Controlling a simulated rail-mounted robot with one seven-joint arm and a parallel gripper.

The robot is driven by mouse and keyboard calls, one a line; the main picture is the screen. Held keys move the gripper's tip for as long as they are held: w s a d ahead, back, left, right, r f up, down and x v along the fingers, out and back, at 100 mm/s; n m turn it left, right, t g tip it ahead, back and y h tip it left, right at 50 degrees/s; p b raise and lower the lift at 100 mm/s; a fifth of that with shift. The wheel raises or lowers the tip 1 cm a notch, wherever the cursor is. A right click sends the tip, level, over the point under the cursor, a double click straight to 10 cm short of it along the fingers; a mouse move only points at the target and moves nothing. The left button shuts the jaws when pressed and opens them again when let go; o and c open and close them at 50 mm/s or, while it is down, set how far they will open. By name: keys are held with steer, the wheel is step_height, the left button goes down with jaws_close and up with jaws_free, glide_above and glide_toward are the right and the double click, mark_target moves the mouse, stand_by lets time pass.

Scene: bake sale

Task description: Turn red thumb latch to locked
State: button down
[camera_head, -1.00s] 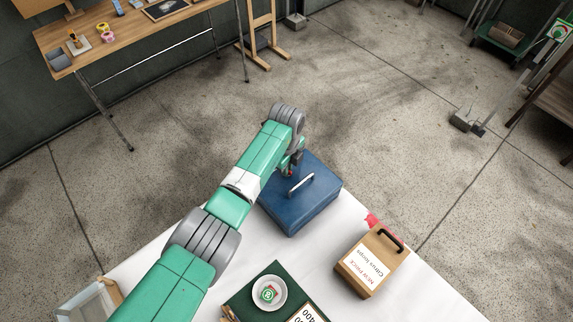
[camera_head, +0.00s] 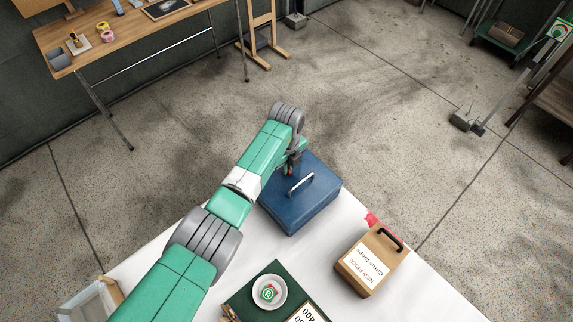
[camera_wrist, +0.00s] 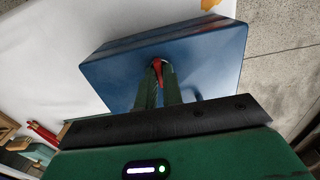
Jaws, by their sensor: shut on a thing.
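The blue cash box (camera_head: 305,200) with a silver top handle (camera_head: 300,185) stands near the table's far edge. In the wrist view the box (camera_wrist: 210,62) fills the upper middle. The red thumb latch (camera_wrist: 158,66) shows at the tips of my gripper (camera_wrist: 160,72), whose two green fingers are close together on it. The latch's upper end shows between the fingertips; the rest is hidden. In the head view my gripper (camera_head: 290,170) is at the box's far left side, small and partly hidden by my arm.
A tan box (camera_head: 372,262) with a black handle and a price label stands right of the cash box. A green board (camera_head: 240,300) with a white bowl (camera_head: 282,292) lies nearer. White cloth (camera_head: 330,250) between them is bare.

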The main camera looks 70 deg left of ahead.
steer(key=c, duration=1.5)
jaws_free()
steer(key=shift+c, duration=0.2)
step_height(320, 180, up, 8)
steer(key=shift+f+p, duration=0.1)
steer(key=shift+p, duration=1.15)
